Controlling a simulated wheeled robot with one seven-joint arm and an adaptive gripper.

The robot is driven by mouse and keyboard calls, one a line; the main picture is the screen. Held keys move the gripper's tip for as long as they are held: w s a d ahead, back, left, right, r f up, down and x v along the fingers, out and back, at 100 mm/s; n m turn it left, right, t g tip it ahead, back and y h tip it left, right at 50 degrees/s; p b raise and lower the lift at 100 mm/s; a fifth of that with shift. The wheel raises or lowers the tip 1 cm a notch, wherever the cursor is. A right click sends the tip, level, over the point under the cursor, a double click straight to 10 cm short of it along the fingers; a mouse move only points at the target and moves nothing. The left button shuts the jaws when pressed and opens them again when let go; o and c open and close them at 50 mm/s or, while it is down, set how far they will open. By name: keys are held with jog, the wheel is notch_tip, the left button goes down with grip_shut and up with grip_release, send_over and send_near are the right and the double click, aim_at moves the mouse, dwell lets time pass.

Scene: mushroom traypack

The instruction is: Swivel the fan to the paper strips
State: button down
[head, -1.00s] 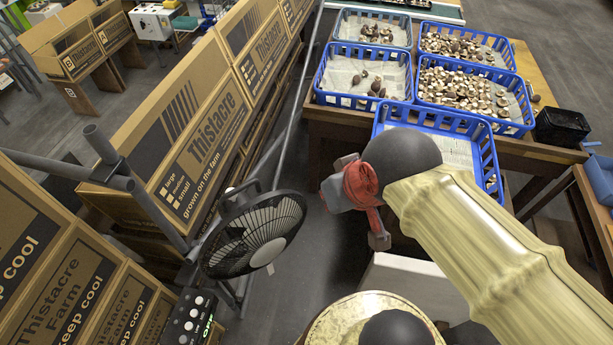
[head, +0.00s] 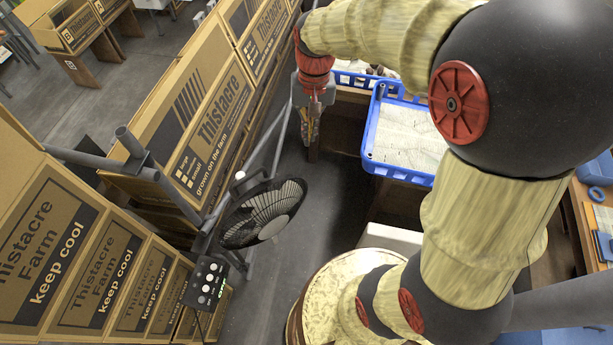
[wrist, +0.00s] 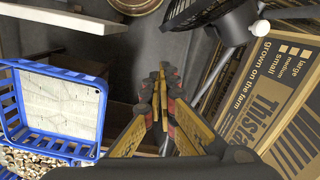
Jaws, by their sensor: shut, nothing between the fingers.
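The black fan (head: 262,213) stands on a pole between the carton stacks and the blue crates, its grille tilted upward in the head view. In the wrist view the fan (wrist: 195,12) is at the top right, with a white knob (wrist: 262,27) behind its head. My gripper (head: 308,138) is shut and empty, pointing down beyond the fan and apart from it. Its fingertips meet in the wrist view (wrist: 162,70). I cannot make out any paper strips in these views.
Thistacre cartons (head: 215,120) line the left, with more (head: 85,260) in front. A control box (head: 207,284) with knobs is below the fan. A paper-lined blue crate (head: 372,150) sits at the table edge to the right. Grey rails (head: 135,170) run beside the fan. Floor is clear between fan and table.

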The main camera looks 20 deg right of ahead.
jog(key=w+d+f+m+g, duration=0.15)
jog(key=w+f, duration=0.25)
jog(key=f, duration=0.5)
jog(key=s+a+f, duration=0.3)
jog(key=s+f, duration=0.3)
jog(key=f, duration=0.3)
jog(key=shift+s+g+y, duration=0.15)
jog(key=shift+g+y, duration=0.15)
jog(key=shift+g, duration=0.05)
jog(key=shift+a, duration=0.1)
jog(key=shift+s, duration=0.15)
